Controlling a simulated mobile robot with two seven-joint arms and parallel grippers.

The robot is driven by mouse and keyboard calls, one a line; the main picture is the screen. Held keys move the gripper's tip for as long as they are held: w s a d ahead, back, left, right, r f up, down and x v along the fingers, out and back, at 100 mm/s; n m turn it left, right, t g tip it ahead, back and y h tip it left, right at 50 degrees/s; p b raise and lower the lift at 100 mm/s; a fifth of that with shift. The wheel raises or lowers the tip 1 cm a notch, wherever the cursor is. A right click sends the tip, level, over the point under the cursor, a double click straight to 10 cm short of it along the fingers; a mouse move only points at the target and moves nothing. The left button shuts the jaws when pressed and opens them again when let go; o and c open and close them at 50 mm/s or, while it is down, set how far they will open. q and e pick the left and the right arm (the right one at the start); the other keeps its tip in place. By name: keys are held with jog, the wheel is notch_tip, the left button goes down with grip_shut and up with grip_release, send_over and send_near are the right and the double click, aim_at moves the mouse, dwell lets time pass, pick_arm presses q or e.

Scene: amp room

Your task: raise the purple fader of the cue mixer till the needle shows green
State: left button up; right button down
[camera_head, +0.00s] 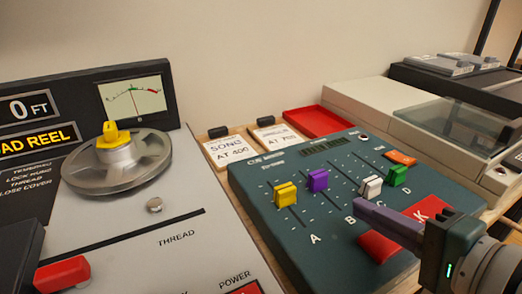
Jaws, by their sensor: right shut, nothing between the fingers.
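The cue mixer (262,218) is a dark teal sloped box with yellow, purple, white and green fader caps. The purple fader (318,180) stands second from the left, near the upper part of its slot, in the column lettered B. My left gripper is out of view.
The green fader (398,175) and a red key (420,212) are close to my right gripper. The yellow fader (286,194) is left of the purple one. A reel (118,172) is on the tape machine at left. A red tray (317,122) lies behind the mixer.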

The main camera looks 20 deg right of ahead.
aim_at(322, 180)
jog(key=x, duration=0.4)
jog(key=r+b+x, duration=0.1)
jog(key=x, duration=0.1)
jog(key=shift+w+a+f, duration=0.1)
jog(key=shift+w, duration=0.3)
jog(key=shift+w+p, duration=0.3)
jog(key=shift+w, duration=0.45)
jog(key=shift+s, duration=0.1)
